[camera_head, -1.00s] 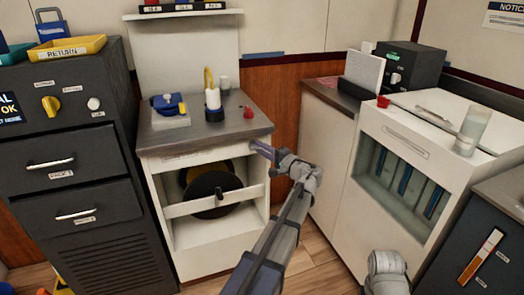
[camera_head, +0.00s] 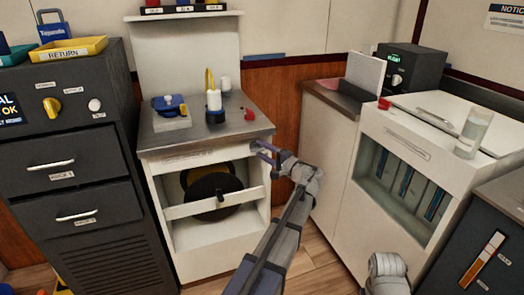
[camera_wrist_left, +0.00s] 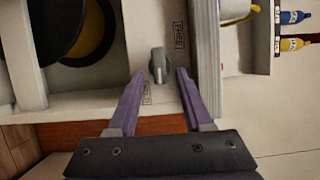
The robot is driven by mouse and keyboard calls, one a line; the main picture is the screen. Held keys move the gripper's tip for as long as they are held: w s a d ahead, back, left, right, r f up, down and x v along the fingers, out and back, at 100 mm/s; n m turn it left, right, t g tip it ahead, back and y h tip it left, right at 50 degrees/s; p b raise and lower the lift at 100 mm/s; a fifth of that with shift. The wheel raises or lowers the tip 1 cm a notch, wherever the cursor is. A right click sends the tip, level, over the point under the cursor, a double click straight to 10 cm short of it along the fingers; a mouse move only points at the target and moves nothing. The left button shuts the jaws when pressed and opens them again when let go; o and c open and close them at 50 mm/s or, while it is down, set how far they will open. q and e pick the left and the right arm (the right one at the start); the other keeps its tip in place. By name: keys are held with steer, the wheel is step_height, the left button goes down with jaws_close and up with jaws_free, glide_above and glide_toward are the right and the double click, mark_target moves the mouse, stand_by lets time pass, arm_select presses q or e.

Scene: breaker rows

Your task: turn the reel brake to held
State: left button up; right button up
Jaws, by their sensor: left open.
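The reel brake is a small grey pointer knob (camera_wrist_left: 158,66) on the pale front panel in the left wrist view. A label reading FREE (camera_wrist_left: 180,36) is above and right of it; another label (camera_wrist_left: 147,93), partly covered by a finger, is below it. My left gripper (camera_wrist_left: 159,72) is open, with one purple finger on each side of the knob's lower end. Gaps show on both sides. In the head view the left gripper (camera_head: 262,151) is at the bench's upper right front and the knob cannot be made out.
A dark and yellow reel (camera_head: 207,204) sits behind a white crossbar (camera_head: 183,210) in the open bay. The metal bench top (camera_head: 170,136) above carries a blue device, a white bottle and a red button. A white cabinet (camera_head: 340,185) stands to the right.

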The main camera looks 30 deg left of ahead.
arm_select(q)
steer(key=v, duration=0.7)
steer(key=shift+d, duration=0.1)
steer(key=s+d+f+g+h, duration=0.2)
steer(key=s+d+f+h, duration=0.6)
steer(key=s+d+f, duration=0.55)
steer(key=s+d+f+g+h, duration=0.2)
steer(key=s+d+f+h, duration=0.2)
steer(key=s+d, duration=0.35)
steer(key=s+d+f+g+h, duration=0.2)
steer(key=s+d+f+h, duration=0.2)
steer(key=s+d, duration=0.3)
step_height(320, 180, up, 31)
steer(key=w+p, duration=0.1)
steer(key=p, duration=3)
steer(key=shift+w+d+r+p, duration=0.2)
steer(key=shift+w+d+p, duration=0.1)
steer(key=shift+p, duration=0.1)
